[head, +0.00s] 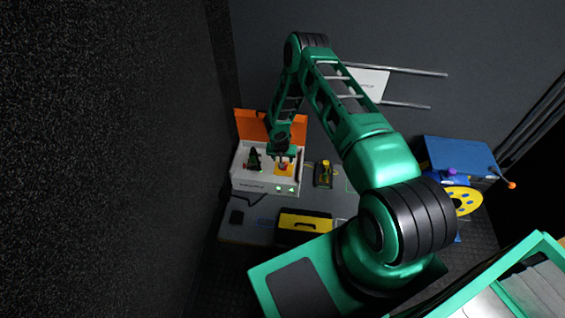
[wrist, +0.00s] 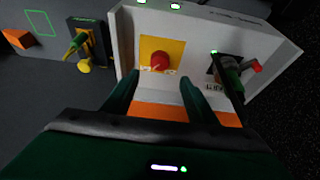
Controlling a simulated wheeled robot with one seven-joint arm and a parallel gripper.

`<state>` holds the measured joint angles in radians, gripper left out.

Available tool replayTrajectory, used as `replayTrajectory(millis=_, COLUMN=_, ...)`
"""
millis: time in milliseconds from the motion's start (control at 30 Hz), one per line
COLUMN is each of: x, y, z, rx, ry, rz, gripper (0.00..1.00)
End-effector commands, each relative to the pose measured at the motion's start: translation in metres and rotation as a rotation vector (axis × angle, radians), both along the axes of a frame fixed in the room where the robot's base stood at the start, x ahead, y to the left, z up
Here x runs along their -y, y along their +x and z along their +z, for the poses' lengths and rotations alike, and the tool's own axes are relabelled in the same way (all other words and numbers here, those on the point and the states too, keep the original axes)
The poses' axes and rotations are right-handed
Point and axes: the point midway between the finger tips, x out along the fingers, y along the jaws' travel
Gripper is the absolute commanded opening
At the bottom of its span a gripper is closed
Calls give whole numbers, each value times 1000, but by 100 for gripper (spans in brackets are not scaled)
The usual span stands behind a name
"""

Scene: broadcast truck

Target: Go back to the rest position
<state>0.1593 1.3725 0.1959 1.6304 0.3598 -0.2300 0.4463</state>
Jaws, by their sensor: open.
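My gripper (head: 284,155) is at the end of my green arm, over the white box with the orange back panel. In the wrist view its two dark fingers (wrist: 158,88) are apart, with nothing between them. Beyond the fingertips is a red knob (wrist: 160,61) on a yellow square plate (wrist: 172,48) inside the white box (wrist: 126,35). In the head view the gripper partly covers the knob. I cannot tell whether the fingers touch anything.
A dark connector with a green body and red end (wrist: 232,72) stands in the box beside the yellow plate. A dark block with a yellow-green plug (head: 325,172) stands right of the box. A yellow-and-black case (head: 305,222) lies in front. A blue panel (head: 460,155) is at the right.

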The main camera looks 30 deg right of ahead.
Motion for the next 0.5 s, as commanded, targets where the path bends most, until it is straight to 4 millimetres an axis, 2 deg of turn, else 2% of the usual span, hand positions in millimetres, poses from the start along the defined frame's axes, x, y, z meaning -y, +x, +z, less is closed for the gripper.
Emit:
replayTrajectory(millis=100, x=-1, y=-1, z=5, rx=1, ry=-1, rz=0, gripper=52)
replayTrajectory(millis=500, x=-2, y=-2, z=6, rx=0, ry=0, rz=0, gripper=52)
